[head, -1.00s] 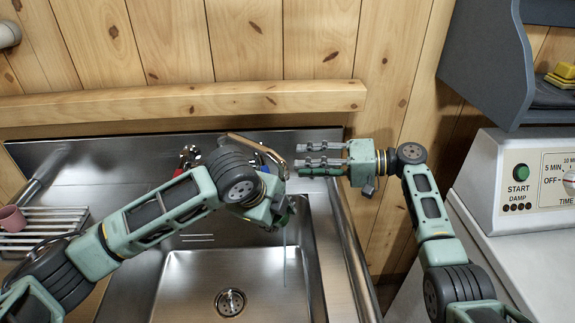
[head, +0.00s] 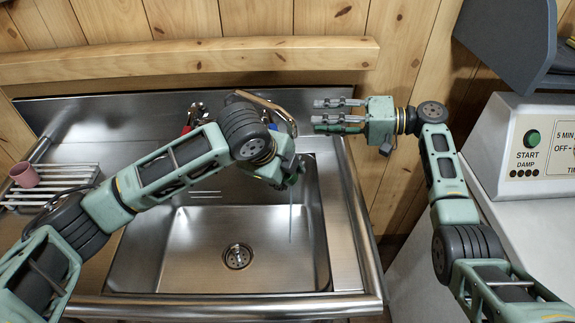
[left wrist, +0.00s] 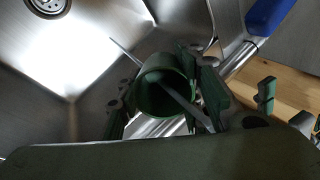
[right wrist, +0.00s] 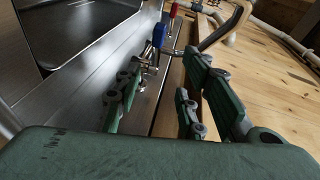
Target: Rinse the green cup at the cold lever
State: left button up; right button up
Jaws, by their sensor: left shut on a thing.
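The green cup (left wrist: 150,97) is held between the fingers of my left gripper (left wrist: 155,95), mouth toward the left wrist camera. My left gripper (head: 288,172) is over the back right of the sink basin (head: 200,225). A thin water stream (head: 291,218) shows below it, and crosses the cup in the left wrist view (left wrist: 180,98); I cannot tell whether it enters or passes beside it. The blue lever (right wrist: 159,35) shows beyond my right gripper's fingers (right wrist: 155,105). My right gripper (head: 337,116) is open and empty, right of the tap.
A brass spout (head: 262,101) arches behind my left wrist. A red lever (head: 186,130) is left of it. A pink cup (head: 24,174) stands on the drying rack (head: 55,185) at left. A white machine (head: 520,160) stands at right. The basin around the drain (head: 238,256) is clear.

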jog(key=shift+r, duration=0.3)
jog(key=shift+d+f, duration=0.1)
jog(key=shift+f, duration=0.2)
jog(key=c, duration=0.3)
jog(key=d+f+m+t, duration=0.1)
jog(key=s+d+f+m+t, duration=0.1)
jog(key=t, duration=0.1)
jog(key=shift+s+d+f+m, duration=0.1)
jog(key=shift+s+f+m, duration=0.1)
jog(key=shift+m, duration=0.2)
jog(key=c, duration=0.6)
jog(key=s+d+m+t, duration=0.1)
jog(key=s+d+f+m+t, duration=0.1)
jog(key=d+m+t, duration=0.1)
jog(key=shift+h, duration=0.4)
grip_shut()
send_near(271, 121)
jog(key=shift+t, duration=0.3)
jog(key=shift+w+a+f, duration=0.3)
jog(key=shift+w+a, duration=0.05)
jog(key=shift+w, duration=0.25)
jog(key=shift+w+a+f, duration=0.3)
jog(key=shift+w, duration=0.25)
jog(key=shift+w+a+f, duration=0.3)
jog(key=shift+w+a, duration=0.05)
jog(key=shift+w, duration=0.25)
